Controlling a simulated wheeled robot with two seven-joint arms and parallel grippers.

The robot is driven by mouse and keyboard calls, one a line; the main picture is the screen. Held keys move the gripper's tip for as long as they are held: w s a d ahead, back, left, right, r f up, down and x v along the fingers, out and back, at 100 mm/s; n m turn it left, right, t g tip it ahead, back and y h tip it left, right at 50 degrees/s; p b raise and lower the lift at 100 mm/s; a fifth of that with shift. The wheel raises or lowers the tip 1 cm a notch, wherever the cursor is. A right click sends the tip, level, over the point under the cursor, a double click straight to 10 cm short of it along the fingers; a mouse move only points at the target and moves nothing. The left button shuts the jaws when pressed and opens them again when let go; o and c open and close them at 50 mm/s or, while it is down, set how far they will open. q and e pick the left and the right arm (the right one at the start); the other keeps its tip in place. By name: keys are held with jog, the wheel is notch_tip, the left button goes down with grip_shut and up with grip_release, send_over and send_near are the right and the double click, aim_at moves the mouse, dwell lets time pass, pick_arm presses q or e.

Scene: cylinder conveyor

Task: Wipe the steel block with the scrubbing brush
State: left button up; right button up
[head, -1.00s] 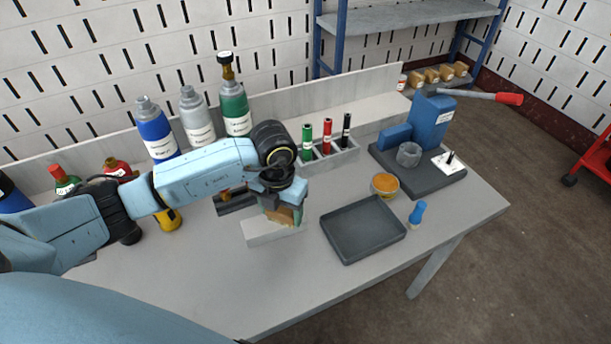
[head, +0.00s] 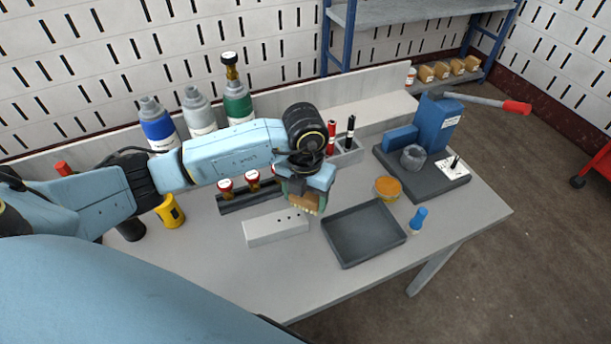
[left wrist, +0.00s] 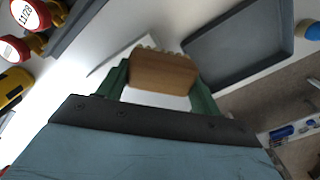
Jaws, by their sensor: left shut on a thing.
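The steel block (head: 276,229) is a long pale grey bar with small dark holes in its top, lying on the bench in the head view. In the left wrist view the block (left wrist: 118,52) shows partly behind the brush. My left gripper (head: 306,200) is shut on the wooden scrubbing brush (left wrist: 162,72). The brush (head: 305,204) shows below the fingers in the head view, its bristles pointing away from the wrist. It is near the block's right end, between the block and the dark tray. I cannot tell whether it touches anything. My right gripper is not in view.
A dark grey empty tray (head: 363,262) lies right of the block. Behind the block is a dark rack (head: 252,203) with red-topped items. An orange-filled bowl (head: 387,188), a blue-handled item (head: 418,219) and a blue press (head: 437,124) stand to the right. The bench front is clear.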

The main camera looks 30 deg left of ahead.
pick_arm(q)
jog(key=shift+r+p, duration=0.3)
jog(key=shift+r, duration=0.35)
jog(key=shift+r+p, duration=0.6)
jog(key=shift+r, duration=0.2)
jog(key=shift+r+p, duration=0.5)
jog(key=shift+r, duration=0.3)
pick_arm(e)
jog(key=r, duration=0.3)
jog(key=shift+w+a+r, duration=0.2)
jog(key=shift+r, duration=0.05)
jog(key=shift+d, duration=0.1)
